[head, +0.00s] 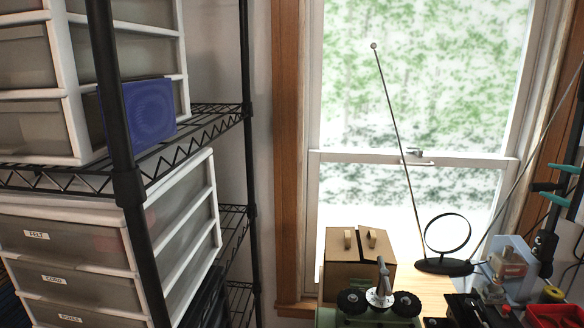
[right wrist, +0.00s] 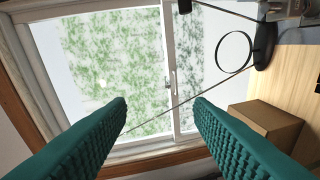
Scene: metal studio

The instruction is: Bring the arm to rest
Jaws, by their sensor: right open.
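My right gripper (right wrist: 161,101) shows in the right wrist view as two teal ribbed fingers spread wide apart. It is open, and nothing is between the fingers. They point towards the window, apart from everything on the tabletop. My left gripper is not seen in either view.
A wire shelf (head: 190,130) with plastic drawers stands left. A cardboard box (head: 345,265) and a ring antenna (head: 447,234) with a long rod stand before the window (head: 410,90). The box also shows in the wrist view (right wrist: 265,122).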

